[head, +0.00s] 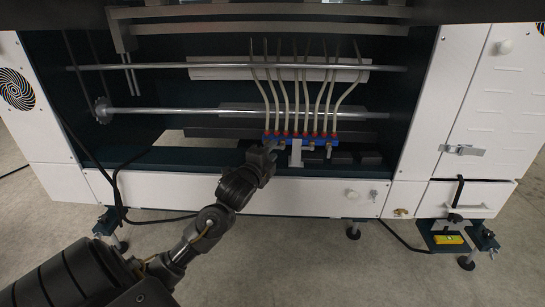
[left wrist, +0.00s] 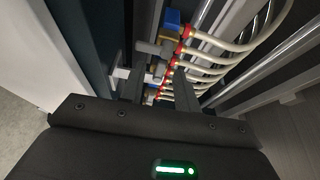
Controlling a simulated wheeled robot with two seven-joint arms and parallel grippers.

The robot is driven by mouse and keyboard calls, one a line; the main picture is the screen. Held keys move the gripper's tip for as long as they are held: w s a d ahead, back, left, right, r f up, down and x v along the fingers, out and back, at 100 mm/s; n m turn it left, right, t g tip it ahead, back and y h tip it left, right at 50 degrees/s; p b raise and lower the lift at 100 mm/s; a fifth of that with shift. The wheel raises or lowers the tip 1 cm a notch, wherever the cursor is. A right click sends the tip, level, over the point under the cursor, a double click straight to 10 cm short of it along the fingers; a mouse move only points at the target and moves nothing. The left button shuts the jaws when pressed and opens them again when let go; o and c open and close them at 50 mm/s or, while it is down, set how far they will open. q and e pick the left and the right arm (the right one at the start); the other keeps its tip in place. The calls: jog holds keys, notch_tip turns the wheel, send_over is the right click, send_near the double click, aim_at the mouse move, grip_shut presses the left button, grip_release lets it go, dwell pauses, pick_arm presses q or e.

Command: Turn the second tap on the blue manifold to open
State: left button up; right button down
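The blue manifold (head: 320,141) runs across the inside of the machine, with red fittings and pale hoses along its top and small taps along its front. My left gripper (head: 268,149) is at the manifold's left end and hides part of it. In the left wrist view a blue end of the manifold (left wrist: 172,18) shows at the top, with a grey tap handle (left wrist: 147,48) just beyond the fingers. The two fingers of the left gripper (left wrist: 158,78) stand apart, with brass and grey tap parts visible between them; I cannot tell whether they touch. My right gripper is not in view.
A pale upright bracket (head: 296,153) stands in front of the manifold, close right of my left gripper. Pale hoses (head: 296,95) rise behind it past metal rods (head: 180,67). The white lower panel (head: 300,199) lies below. Dark blocks (head: 371,158) sit at right.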

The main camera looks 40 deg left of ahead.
pick_arm(q)
jog(key=shift+w+a, duration=0.1)
jog(key=shift+w, duration=0.4)
grip_shut()
